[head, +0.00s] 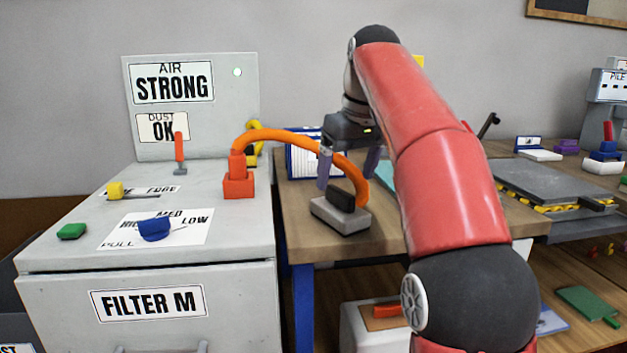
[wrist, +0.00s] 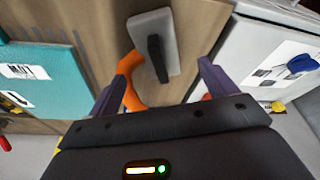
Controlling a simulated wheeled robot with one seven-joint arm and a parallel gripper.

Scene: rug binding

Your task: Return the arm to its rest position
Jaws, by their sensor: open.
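My red arm reaches up and over the wooden table (head: 310,225) in the head view. My gripper (head: 348,182) points down with its two purple fingers apart. In the wrist view my gripper (wrist: 162,78) is also open, with nothing between its fingertips. Below and in front of it lies a grey block with a black handle (head: 340,213), which also shows in the wrist view (wrist: 143,28). An orange hose (head: 300,136) arches from a red fitting to that block. The fingers look apart from the block, but the exact gap is hard to tell.
A grey cabinet (head: 60,285) with a blue knob (head: 154,229) and an upright panel (head: 245,110) stands left. A grey plate press (head: 560,183) stands right. The air above the table's front is open.

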